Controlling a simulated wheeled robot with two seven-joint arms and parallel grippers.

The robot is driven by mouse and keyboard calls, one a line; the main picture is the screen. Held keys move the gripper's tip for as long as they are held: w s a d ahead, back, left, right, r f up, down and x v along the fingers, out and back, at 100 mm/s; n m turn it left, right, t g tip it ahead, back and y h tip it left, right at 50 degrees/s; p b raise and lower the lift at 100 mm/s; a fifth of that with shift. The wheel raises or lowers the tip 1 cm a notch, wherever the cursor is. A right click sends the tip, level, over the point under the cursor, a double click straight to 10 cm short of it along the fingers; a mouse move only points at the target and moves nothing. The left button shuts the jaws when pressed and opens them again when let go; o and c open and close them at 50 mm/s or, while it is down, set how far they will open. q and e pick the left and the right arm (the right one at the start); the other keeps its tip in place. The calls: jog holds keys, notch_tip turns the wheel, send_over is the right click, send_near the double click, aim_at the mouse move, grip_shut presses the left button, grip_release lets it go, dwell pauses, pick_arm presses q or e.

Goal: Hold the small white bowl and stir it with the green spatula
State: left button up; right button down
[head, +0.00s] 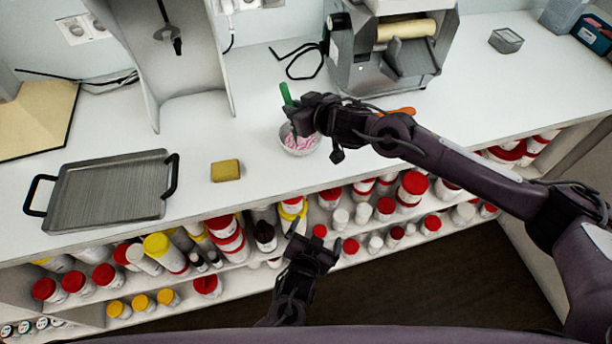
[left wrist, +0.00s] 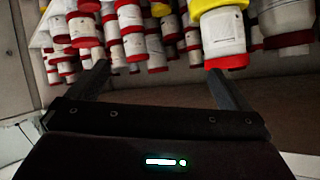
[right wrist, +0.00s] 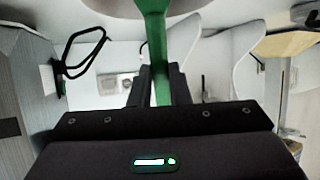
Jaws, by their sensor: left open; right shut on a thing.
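The small white bowl (head: 302,151) stands on the white counter with pink and white contents. My right gripper (head: 294,118) is above its back rim, shut on the green spatula (head: 286,94), whose upper end sticks up behind the fingers. In the right wrist view the green spatula (right wrist: 155,45) runs between the close fingers towards a pale rounded shape at the top edge, likely the bowl. The spatula's lower end is hidden in the head view. My left gripper (head: 305,240) is open and empty, below the counter's front edge, before the shelves. The left wrist view shows its fingers (left wrist: 162,85) wide apart.
A grey metal tray (head: 110,192) and a yellow sponge (head: 225,171) lie left of the bowl. A grey machine with a roller (head: 385,65) stands behind. An orange object (head: 402,111) lies partly behind my right arm. Shelves of jars (head: 225,240) fill the space under the counter.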

aim_at(302, 141)
pick_arm(q)
jog(key=w+d+r+n+t, duration=0.1)
jog(key=d+r+n+t, duration=0.1)
jog(key=r, duration=0.7)
jog(key=w+d+r+n+t, duration=0.1)
jog(key=d+r+t, duration=0.1)
jog(key=r, duration=0.7)
jog(key=w+a+r+n+y, duration=0.2)
jog(key=w+a+n+y, duration=0.1)
jog(key=a+n+y, duration=0.3)
jog(key=shift+m+h, duration=0.6)
jog(key=shift+m, duration=0.1)
jog(key=x, duration=1.1)
jog(key=shift+w+a+f, duration=0.15)
jog(key=shift+w+a, duration=0.1)
jog(key=shift+w, duration=0.05)
jog(key=shift+c, duration=0.4)
jog(key=c, duration=0.6)
